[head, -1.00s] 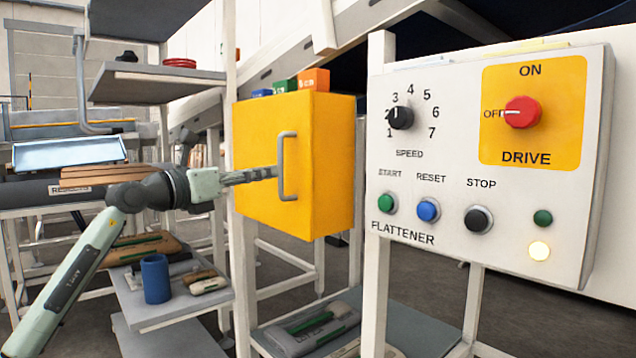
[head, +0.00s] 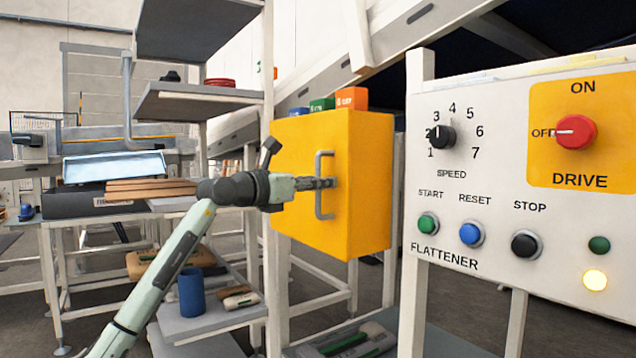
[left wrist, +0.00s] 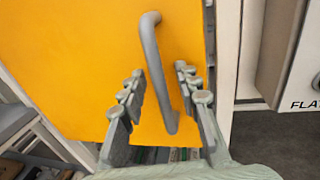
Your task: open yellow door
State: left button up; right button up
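The yellow door (head: 296,225) is the front of a yellow box and looks closed. Its grey upright bar handle (head: 319,205) is near the middle of the picture. My left gripper (head: 327,183) is at the handle's middle. In the left wrist view the handle (left wrist: 151,48) runs between the two separated fingers of the left gripper (left wrist: 160,73), with gaps visible on both sides. The gripper is open around the handle. The yellow door (left wrist: 90,50) fills much of that view. My right gripper is not in view.
A white control panel (head: 500,262) with knobs and buttons stands to the right of the box. Coloured blocks (head: 350,98) sit on the box. A shelf (head: 215,318) with a blue cup (head: 191,293) is below my left arm.

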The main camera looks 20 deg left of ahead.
pick_arm(q)
jog(key=shift+c, duration=0.6)
grip_shut()
